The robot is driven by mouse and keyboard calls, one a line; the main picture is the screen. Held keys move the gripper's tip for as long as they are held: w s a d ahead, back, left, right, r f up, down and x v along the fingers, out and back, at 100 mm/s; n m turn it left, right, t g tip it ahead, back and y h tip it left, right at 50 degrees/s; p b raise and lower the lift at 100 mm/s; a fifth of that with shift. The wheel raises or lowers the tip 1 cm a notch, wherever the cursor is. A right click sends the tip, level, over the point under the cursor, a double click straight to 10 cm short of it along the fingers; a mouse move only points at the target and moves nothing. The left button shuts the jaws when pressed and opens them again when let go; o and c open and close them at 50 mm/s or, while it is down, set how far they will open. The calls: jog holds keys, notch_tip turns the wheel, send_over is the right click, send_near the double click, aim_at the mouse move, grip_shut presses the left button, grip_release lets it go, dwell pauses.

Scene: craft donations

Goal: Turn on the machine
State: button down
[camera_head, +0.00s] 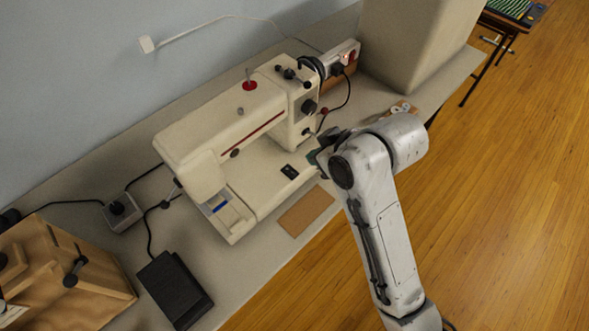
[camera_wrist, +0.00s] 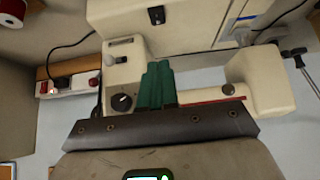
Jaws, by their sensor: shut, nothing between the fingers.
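A cream sewing machine (camera_head: 225,130) stands on the grey table against the wall. Its right end carries black knobs, including a large one (camera_head: 309,107). In the wrist view the machine (camera_wrist: 185,28) shows turned over in the picture, with a black dial (camera_wrist: 122,101) and a small slot or switch (camera_wrist: 119,60) on its end. My gripper (camera_wrist: 158,85) has green fingers, shut together and empty, over the part of the machine near the dial. In the head view my gripper (camera_head: 321,153) is at the machine's right front, partly hidden by my arm. Contact cannot be told.
A power strip with red switches (camera_head: 345,58) lies behind the machine's right end; it also shows in the wrist view (camera_wrist: 68,86). A black pedal (camera_head: 174,288), a wooden box (camera_head: 60,275) and a large beige container (camera_head: 415,40) stand on the table. Cables run around the machine.

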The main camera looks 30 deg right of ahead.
send_over(294, 174)
jog(key=s, duration=0.1)
jog(key=f, duration=0.7)
jog(key=shift+s+d+f, duration=0.1)
jog(key=shift+d+f, duration=0.05)
jog(key=shift+d, duration=0.15)
notch_tip(294, 174, down, 3)
jog(key=shift+f+p, duration=0.2)
jog(key=shift+p, duration=0.15)
jog(key=shift+f, duration=0.6)
jog(key=shift+s+f, duration=0.2)
jog(key=shift+f, duration=0.15)
jog(key=shift+r+p, duration=0.85)
jog(key=shift+p, duration=0.2)
